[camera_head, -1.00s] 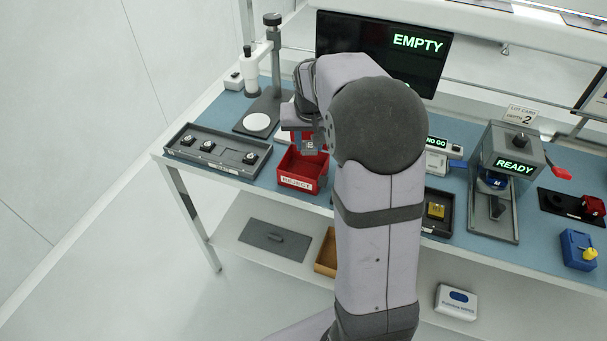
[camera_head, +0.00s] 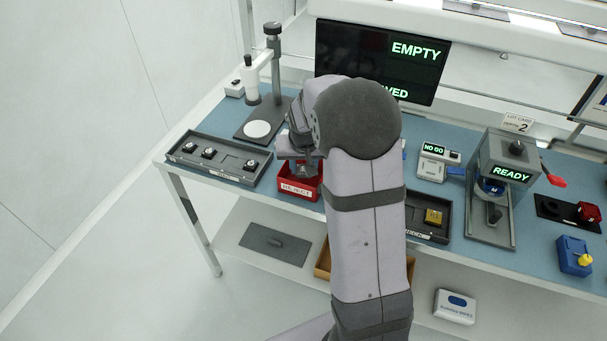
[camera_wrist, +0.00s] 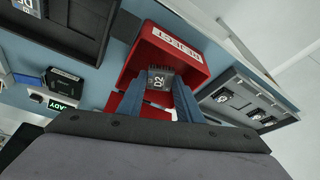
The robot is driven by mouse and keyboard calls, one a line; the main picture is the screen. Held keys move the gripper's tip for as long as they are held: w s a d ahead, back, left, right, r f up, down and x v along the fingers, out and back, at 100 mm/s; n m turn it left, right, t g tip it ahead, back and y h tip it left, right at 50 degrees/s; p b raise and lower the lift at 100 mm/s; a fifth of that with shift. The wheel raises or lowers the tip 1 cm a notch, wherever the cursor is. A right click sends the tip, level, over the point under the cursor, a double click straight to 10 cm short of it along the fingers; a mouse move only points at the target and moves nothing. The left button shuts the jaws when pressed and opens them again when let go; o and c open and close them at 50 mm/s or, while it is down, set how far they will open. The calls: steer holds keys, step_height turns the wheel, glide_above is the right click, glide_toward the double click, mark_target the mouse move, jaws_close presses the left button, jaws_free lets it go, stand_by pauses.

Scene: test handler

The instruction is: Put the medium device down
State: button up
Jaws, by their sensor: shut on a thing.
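My gripper (camera_wrist: 158,98) is shut on a small grey device (camera_wrist: 158,78) with a "02" label, which shows between the two blue-grey fingertips in the wrist view. I take it to be the medium device. The fingers and device overlap the mouth of the red bin marked REJECT (camera_wrist: 172,45); I cannot tell how far above its floor they are. In the head view my gripper (camera_head: 303,167) is over the same red bin (camera_head: 299,190), and my arm hides the device.
Left of the bin is a grey tray (camera_head: 222,172) with several small devices. A stand with a round plate (camera_head: 257,129) is behind. A dark tray (camera_head: 424,238) with a gold block and a READY press (camera_head: 511,172) stand to the right. The monitor (camera_head: 345,48) reads EMPTY.

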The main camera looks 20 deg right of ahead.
mark_target(303, 174)
steer(key=shift+f+p, duration=0.45)
steer(key=shift+f, duration=1.35)
steer(key=shift+f, duration=0.2)
steer(key=o, duration=0.7)
steer(key=shift+o, duration=0.4)
steer(key=shift+s+a+r, duration=0.1)
steer(key=shift+r, duration=0.5)
steer(key=b+v, duration=0.2)
steer(key=v, duration=0.9)
